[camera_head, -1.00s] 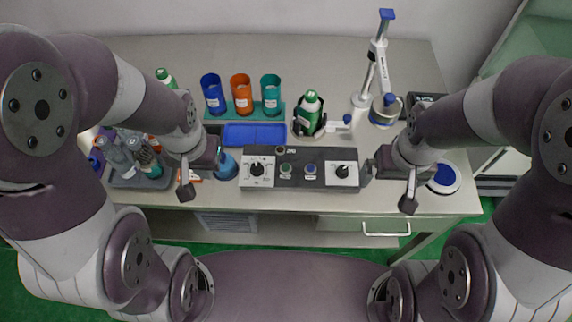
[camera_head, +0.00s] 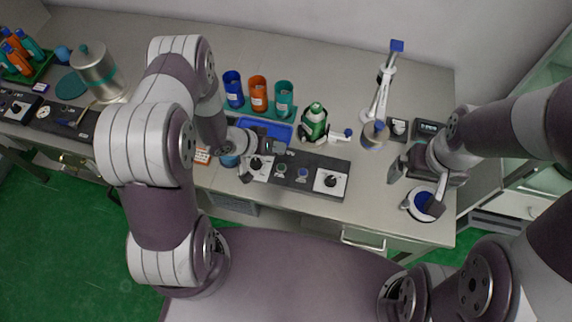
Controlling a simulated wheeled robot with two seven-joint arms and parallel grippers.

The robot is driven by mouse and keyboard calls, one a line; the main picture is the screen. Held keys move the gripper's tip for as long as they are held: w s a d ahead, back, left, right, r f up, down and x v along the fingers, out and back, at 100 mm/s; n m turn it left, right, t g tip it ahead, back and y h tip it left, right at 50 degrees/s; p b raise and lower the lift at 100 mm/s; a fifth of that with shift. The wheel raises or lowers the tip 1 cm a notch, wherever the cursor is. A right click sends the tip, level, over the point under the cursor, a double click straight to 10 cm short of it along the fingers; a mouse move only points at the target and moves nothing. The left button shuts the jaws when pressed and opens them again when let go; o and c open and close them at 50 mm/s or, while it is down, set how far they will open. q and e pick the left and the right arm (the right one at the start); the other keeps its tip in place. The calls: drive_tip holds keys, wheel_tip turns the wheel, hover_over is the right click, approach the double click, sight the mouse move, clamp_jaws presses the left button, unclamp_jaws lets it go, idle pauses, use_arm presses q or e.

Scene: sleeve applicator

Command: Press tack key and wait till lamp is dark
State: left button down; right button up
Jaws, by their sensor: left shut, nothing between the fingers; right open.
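The dark control panel (camera_head: 312,163) lies near the table's front edge. It has a left dial (camera_head: 256,163), a right dial (camera_head: 328,182), a green key (camera_head: 281,170) and a blue key (camera_head: 302,174) between them. The key labels are too small to read, so I cannot tell which is the tack key. I cannot make out the lamp or its state. My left gripper (camera_head: 246,176) is shut and empty, over the panel's left end by the left dial. My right gripper (camera_head: 415,188) is open and empty, right of the panel, above a round blue-centred dish (camera_head: 421,203).
Behind the panel are a blue tray (camera_head: 268,127), blue, orange and teal cups (camera_head: 258,92) in a rack, and a green-and-white bottle (camera_head: 314,120) in a holder. A white stand (camera_head: 382,90) is at back right. A metal canister (camera_head: 95,68) stands far left.

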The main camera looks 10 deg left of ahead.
use_arm(q)
drive_tip(key=shift+w+r, duration=0.1)
drive_tip(key=shift+r, duration=0.05)
drive_tip(key=shift+d, duration=0.1)
drive_tip(key=b, duration=0.8)
hover_over(278, 167)
wheel_tip(278, 167, down, 8)
drive_tip(key=shift+f, duration=0.4)
drive_tip(key=shift+f, duration=0.1)
idle(1.3)
drive_tip(key=shift+f+b, duration=0.3)
